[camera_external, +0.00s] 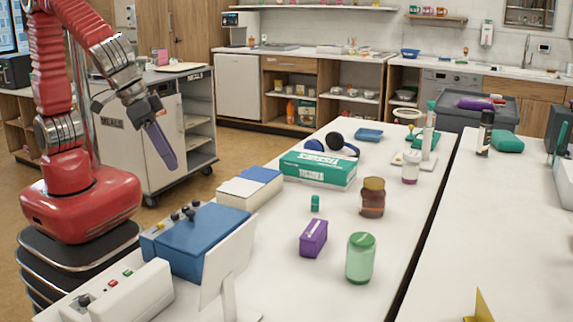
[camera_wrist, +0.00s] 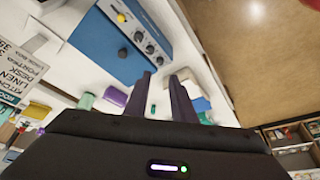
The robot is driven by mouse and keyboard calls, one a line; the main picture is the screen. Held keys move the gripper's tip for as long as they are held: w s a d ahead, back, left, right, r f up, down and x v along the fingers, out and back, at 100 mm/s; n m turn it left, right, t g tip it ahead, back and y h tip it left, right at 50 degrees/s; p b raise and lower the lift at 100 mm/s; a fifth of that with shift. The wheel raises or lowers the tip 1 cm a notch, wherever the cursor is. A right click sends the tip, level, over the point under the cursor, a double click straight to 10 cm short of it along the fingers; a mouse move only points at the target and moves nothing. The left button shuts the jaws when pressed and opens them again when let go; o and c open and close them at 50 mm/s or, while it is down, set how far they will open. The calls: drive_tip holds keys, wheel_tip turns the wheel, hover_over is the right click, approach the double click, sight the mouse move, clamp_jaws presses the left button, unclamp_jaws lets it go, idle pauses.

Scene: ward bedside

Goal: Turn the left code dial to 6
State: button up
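A blue box (camera_external: 205,238) stands on the near left of the white table, with several dark dials (camera_external: 189,213) and a yellow knob (camera_external: 159,227) on its side facing my arm. In the wrist view the blue box (camera_wrist: 110,48) is above the fingers, with a row of three dark dials (camera_wrist: 150,49) beside the yellow knob (camera_wrist: 121,18). Marks around the dials are too small to read. My gripper (camera_external: 166,162) is in the air above and behind the box, apart from it. In the wrist view its two fingers (camera_wrist: 160,76) are separated, with nothing between them.
A white box with red and green buttons (camera_external: 120,293) stands nearer the camera, and a white panel (camera_external: 229,262) stands beside the blue box. A blue-and-white box (camera_external: 243,191) and a green tissue box (camera_external: 318,170) lie beyond. The space over the dials looks clear.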

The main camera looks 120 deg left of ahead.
sight(195, 201)
drive_tip(key=x, duration=1.1)
drive_tip(key=shift+c, duration=0.2)
clamp_jaws()
